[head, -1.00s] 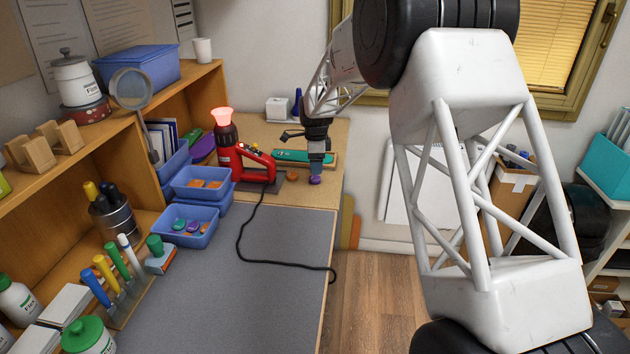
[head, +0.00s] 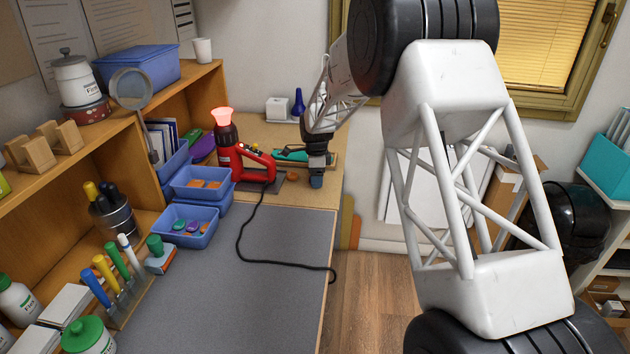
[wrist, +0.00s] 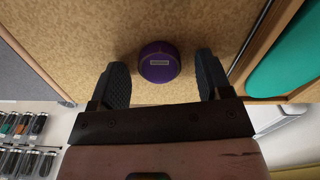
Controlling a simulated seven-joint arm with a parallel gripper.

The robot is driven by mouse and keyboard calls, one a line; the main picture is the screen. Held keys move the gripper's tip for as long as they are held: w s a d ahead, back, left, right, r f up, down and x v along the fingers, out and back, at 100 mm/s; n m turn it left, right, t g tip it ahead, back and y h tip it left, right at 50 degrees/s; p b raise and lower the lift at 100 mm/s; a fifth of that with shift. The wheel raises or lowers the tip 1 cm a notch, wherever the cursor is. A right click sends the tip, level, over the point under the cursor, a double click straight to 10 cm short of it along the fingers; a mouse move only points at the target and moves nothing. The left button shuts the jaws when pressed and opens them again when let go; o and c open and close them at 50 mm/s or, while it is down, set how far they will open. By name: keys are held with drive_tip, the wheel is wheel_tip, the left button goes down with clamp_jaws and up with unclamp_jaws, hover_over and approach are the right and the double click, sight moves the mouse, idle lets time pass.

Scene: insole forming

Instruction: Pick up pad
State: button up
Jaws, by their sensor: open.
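A round purple pad (wrist: 159,62) with a small pale label lies on the tan bench top in the wrist view. My gripper (wrist: 162,74) is open, with one dark finger on each side of the pad and a gap to each. The pad sits close to the line between the fingertips, a little beyond it. In the head view my gripper (head: 316,180) is low over the bench near its right edge and hides the pad.
A red heat tool (head: 240,160) with a black cord stands left of my gripper. A small orange disc (head: 292,176) lies beside it. Blue bins (head: 190,226) hold several pads.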

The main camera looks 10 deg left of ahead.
drive_tip(key=c, duration=1)
drive_tip(key=shift+r, duration=0.1)
drive_tip(key=shift+r, duration=0.7)
wheel_tip(320, 180, up, 2)
drive_tip(key=shift+r, duration=0.1)
drive_tip(key=s+d, duration=0.1)
drive_tip(key=s, duration=0.4)
drive_tip(key=s+d, duration=0.2)
drive_tip(key=s, duration=0.3)
drive_tip(key=s+d+r, duration=0.1)
drive_tip(key=s+d, duration=0.1)
drive_tip(key=s, duration=0.3)
drive_tip(key=shift+d+r, duration=0.1)
drive_tip(key=shift+d, duration=0.05)
